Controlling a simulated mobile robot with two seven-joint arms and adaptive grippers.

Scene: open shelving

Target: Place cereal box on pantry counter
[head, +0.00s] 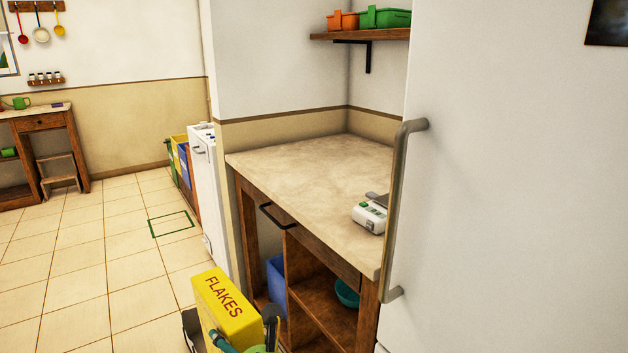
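The yellow cereal box (228,312), lettered FLAKES in red, stands at the bottom of the head view, just left of and in front of the pantry counter. The frame edge cuts off its lower part, so I cannot tell what supports it. A dark upright piece stands close to its right edge; I cannot tell what it belongs to. The pantry counter (300,163) has a pale stone top over a wooden frame, and most of the top is clear. I can make out neither of my grippers clearly.
A white device with green details (370,216) sits at the counter's right end, beside the tall white door with its long handle (402,190). A teal piece (222,342) is in front of the box. A wall shelf (368,36) hangs above. Tiled floor lies open left.

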